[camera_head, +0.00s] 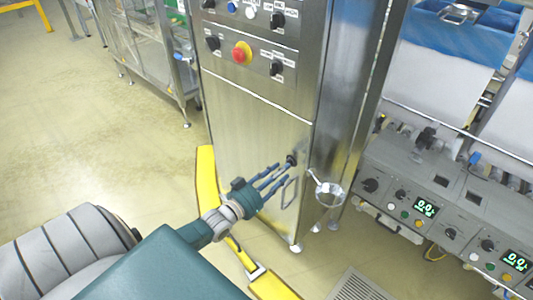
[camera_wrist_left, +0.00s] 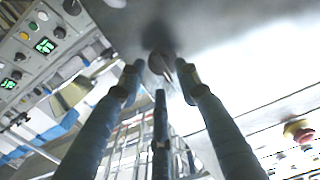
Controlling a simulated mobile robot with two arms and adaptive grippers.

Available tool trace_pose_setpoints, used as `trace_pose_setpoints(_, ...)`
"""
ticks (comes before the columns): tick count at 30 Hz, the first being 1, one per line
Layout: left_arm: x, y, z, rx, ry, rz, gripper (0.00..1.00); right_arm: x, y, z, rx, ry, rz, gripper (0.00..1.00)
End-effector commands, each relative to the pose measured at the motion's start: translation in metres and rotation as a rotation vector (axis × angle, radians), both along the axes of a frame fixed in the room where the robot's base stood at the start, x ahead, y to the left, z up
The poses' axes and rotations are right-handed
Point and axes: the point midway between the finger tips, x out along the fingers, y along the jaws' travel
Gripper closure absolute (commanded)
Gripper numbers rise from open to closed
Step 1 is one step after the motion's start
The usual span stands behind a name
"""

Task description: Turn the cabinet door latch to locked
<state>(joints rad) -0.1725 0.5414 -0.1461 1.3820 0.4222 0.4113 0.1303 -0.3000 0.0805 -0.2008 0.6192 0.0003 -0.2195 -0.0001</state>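The steel cabinet (camera_head: 255,125) stands in the middle of the head view. Its door latch (camera_head: 291,160) is a small dark knob near the right edge of the lower front. In the left wrist view the latch (camera_wrist_left: 162,66) shows as a round piece with a shadow on the steel face. My left gripper (camera_head: 280,176) has three blue fingers pointing at the latch. In the left wrist view the left gripper (camera_wrist_left: 160,76) is open, its fingertips spread around the latch. Contact cannot be told. My right gripper is not in view.
A control panel with a red button (camera_head: 242,52) sits above the door. A steel cup (camera_head: 330,193) sticks out right of the latch. A grey console (camera_head: 440,200) with green displays stands at the right. A yellow floor rail (camera_head: 207,185) runs along the cabinet's left side.

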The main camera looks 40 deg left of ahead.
Motion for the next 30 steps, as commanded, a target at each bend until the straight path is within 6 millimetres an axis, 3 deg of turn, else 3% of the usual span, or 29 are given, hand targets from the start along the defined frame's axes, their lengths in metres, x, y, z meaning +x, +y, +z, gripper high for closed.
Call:
trace_pose_setpoints(6, -0.050, 0.003, -0.002, 0.000, 0.005, -0.001, 0.67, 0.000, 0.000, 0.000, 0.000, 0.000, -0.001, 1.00)
trace_pose_setpoints(12, -0.082, 0.006, -0.001, 0.000, 0.002, -0.001, 0.67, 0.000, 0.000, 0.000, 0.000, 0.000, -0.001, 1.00)
trace_pose_setpoints(18, -0.093, 0.007, 0.000, 0.000, 0.000, 0.000, 0.67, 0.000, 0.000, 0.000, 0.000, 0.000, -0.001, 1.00)
trace_pose_setpoints(30, -0.093, 0.007, 0.000, -0.001, 0.000, 0.000, 0.67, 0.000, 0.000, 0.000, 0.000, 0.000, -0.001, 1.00)
